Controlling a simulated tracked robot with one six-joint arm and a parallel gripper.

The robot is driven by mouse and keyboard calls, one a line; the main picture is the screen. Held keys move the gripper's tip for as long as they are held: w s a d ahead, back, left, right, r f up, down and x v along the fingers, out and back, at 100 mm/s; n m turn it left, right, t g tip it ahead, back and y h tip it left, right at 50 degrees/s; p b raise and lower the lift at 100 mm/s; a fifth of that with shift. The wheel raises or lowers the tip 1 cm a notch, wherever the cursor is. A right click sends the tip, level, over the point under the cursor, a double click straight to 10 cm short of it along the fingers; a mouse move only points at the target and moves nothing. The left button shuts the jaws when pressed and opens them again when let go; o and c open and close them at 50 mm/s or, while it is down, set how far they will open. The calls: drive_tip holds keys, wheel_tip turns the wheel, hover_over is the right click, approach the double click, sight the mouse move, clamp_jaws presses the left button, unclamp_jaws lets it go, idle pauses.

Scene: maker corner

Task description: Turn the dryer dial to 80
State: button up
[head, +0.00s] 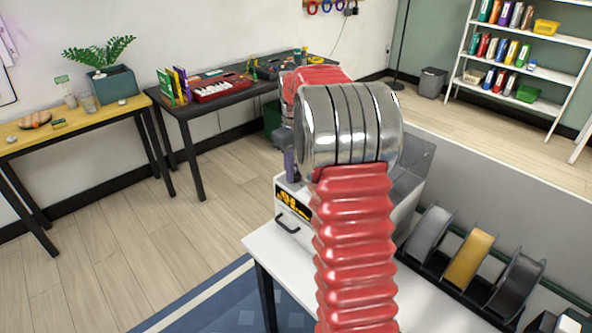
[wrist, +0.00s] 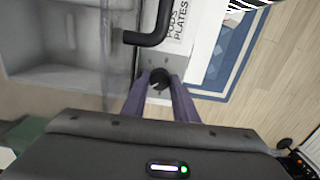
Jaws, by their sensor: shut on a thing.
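The dryer is a pale box on a white table, mostly behind my red arm in the head view; its front (head: 298,210) carries a black label with yellow marks and a dark handle. In the wrist view its black dial (wrist: 160,85) sits between the purple fingers of my gripper (wrist: 158,76). My gripper is shut on the dial, one finger on each side. In the head view a small part of a purple finger (head: 290,166) shows at the dryer's upper left. The dial's marks and setting cannot be read.
A black bar handle (wrist: 152,30) sticks out close to the fingers in the wrist view, beside a printed label. Grey, yellow and dark spools (head: 469,258) stand in a rack on the white table (head: 290,262), right of my arm. Open floor lies left.

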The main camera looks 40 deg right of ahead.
drive_tip(key=m, duration=0.7)
drive_tip(key=shift+w+r, duration=0.1)
drive_tip(key=shift+w, duration=0.05)
drive_tip(key=m, duration=0.6)
drive_tip(key=shift+m, duration=0.4)
drive_tip(key=m, duration=0.8)
drive_tip(key=shift+m, duration=0.3)
drive_tip(key=o, duration=1)
wheel_tip(320, 180, up, 14)
drive_tip(key=shift+f, duration=0.2)
